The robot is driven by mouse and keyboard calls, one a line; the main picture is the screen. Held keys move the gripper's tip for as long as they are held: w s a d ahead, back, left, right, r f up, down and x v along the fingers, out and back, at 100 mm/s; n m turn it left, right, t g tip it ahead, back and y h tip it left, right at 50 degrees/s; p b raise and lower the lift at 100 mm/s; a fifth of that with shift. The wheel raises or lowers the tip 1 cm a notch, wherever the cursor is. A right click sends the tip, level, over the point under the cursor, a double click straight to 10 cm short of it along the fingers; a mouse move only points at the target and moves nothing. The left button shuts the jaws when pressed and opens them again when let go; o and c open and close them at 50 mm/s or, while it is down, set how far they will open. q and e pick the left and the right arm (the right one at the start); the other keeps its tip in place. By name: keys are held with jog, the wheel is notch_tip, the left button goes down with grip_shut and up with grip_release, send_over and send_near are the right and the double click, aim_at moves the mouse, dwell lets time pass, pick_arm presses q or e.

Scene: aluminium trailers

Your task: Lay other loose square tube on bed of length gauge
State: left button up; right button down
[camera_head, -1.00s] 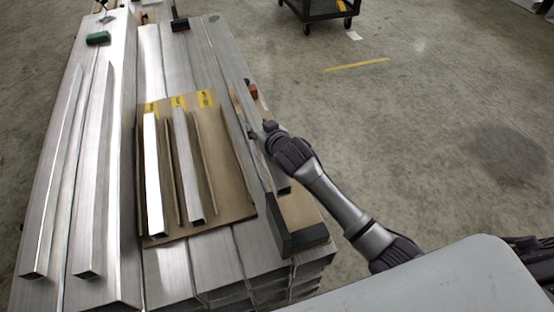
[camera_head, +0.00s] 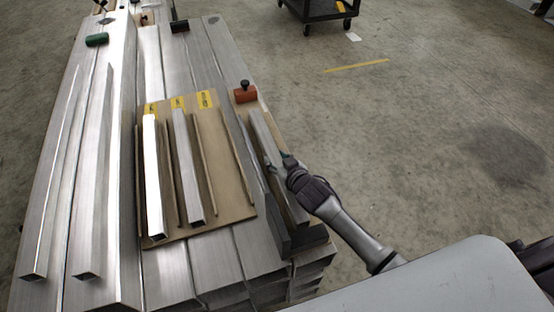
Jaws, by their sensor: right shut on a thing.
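My right gripper (camera_head: 278,166) is shut on a silver square tube (camera_head: 265,136) at the right side of the stack. The tube runs lengthwise along the length gauge, over its tan bed, and hides most of that bed. Its near end is close to the gauge's dark end block (camera_head: 307,238). I cannot tell whether the tube touches the bed. A red-orange piece with a black knob (camera_head: 245,93) is just beyond the tube's far end. Two other short square tubes, one left (camera_head: 153,180) and one right (camera_head: 187,165), lie on a brown board (camera_head: 232,203). My left gripper is not in view.
The board has yellow labels (camera_head: 205,99) and an empty lane at its right. Long square tubes (camera_head: 90,190) lie at the left of the stack. A green object (camera_head: 97,40) sits at the far left. A dark cart (camera_head: 320,10) stands on open floor.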

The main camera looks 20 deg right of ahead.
jog(key=c, duration=0.5)
grip_release()
jog(key=shift+s, duration=0.1)
jog(key=p+v, duration=0.1)
jog(key=v, duration=1.1)
